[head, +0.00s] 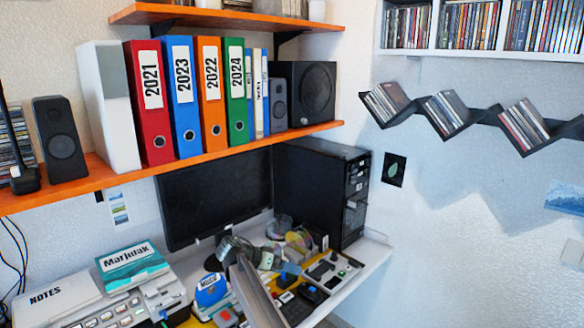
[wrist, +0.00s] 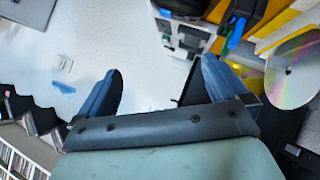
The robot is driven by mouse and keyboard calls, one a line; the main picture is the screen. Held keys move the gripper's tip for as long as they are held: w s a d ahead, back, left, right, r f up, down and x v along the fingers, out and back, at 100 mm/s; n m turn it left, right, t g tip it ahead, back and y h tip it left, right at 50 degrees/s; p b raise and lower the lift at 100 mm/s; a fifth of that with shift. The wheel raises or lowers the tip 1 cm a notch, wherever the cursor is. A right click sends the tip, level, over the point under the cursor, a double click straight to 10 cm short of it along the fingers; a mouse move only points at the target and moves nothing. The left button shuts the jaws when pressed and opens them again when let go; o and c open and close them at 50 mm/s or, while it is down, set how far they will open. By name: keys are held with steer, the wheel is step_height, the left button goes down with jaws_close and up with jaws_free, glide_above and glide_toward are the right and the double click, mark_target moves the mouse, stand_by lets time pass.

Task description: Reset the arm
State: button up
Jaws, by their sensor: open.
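My gripper (wrist: 160,78) shows in the wrist view with its two blue fingers spread wide apart. Nothing is held between them; white wall and part of the cluttered desk show behind. In the head view my grey arm (head: 254,292) rises from the bottom edge over the desk and bends near the monitor's lower right. The fingers are hard to pick out there among the small items.
A shiny disc (wrist: 296,72) lies right of the fingers in the wrist view. The desk holds a monitor (head: 214,195), a black computer tower (head: 318,190) and small clutter. An orange shelf (head: 92,182) with binders hangs above. A zigzag disc shelf (head: 482,116) is on the right wall.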

steer(key=s+d+f+m+g+y, duration=0.1)
steer(key=s+d+f+g, duration=0.1)
steer(key=s+d+f, duration=0.75)
steer(key=s+d+f+m+g+y, duration=0.15)
steer(key=s+d+f, duration=0.25)
steer(key=d+f, duration=0.9)
steer(key=s+d+f+n+g+y, duration=0.25)
steer(key=s+f+n+g, duration=0.2)
steer(key=s+f, duration=1.3)
steer(key=s+a+f+n+g+y, duration=0.1)
steer(key=s+a+f+n+y, duration=0.1)
steer(key=s, duration=0.9)
steer(key=s+a+f+n+g+y, duration=0.1)
steer(key=s+a+f+n+y, duration=0.1)
steer(key=s, duration=1)
steer(key=shift+s+a+f+n+g+y, duration=0.35)
steer(key=shift+a+f+y, duration=0.2)
steer(key=shift+f+y, duration=0.25)
steer(key=shift+w, duration=0.1)
